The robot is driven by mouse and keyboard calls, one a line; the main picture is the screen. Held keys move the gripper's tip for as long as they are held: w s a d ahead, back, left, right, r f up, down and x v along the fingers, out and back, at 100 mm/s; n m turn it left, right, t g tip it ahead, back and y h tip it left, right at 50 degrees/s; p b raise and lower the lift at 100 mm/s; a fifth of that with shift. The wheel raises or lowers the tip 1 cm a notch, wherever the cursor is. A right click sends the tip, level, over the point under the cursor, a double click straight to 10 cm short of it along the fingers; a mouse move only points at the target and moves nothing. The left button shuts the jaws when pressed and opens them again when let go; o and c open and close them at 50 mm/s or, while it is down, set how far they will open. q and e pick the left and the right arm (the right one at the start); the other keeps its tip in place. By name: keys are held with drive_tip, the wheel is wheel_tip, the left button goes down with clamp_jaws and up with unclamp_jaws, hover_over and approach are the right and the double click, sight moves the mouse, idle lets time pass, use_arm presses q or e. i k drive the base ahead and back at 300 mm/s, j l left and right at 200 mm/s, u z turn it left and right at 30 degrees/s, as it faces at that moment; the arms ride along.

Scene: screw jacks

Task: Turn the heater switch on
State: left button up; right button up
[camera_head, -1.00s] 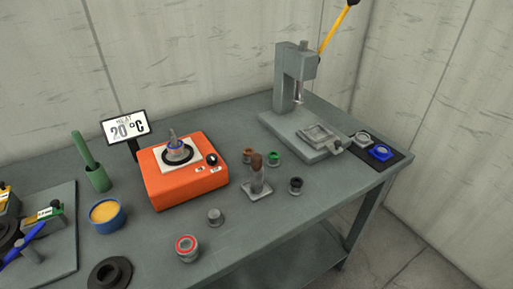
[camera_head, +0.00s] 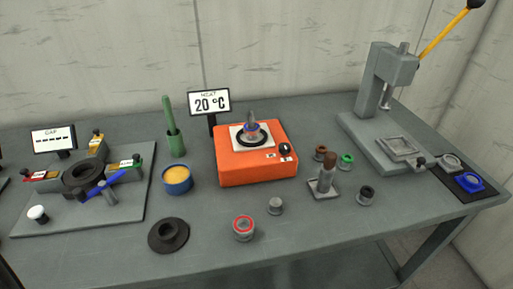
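The orange heater (camera_head: 255,165) stands near the middle of the grey table, with a white plate and a dark ring on its top. The heat display (camera_head: 209,101) behind the heater reads 20 °C. Neither of my grippers shows in the head view.
A blue cup of yellow stuff (camera_head: 177,180) and a green holder (camera_head: 175,141) stand left of the heater. A fixture (camera_head: 130,213) with coloured blocks is at far left. A press (camera_head: 387,147) stands at right. Small parts and a brown-handled tool (camera_head: 328,175) lie right of the heater.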

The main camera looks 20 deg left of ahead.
sight(284, 147)
drive_tip(key=k+j+z, duration=0.2)
drive_tip(key=j+z, duration=0.15)
drive_tip(key=k+j+z, duration=0.2)
drive_tip(key=j+z, duration=0.2)
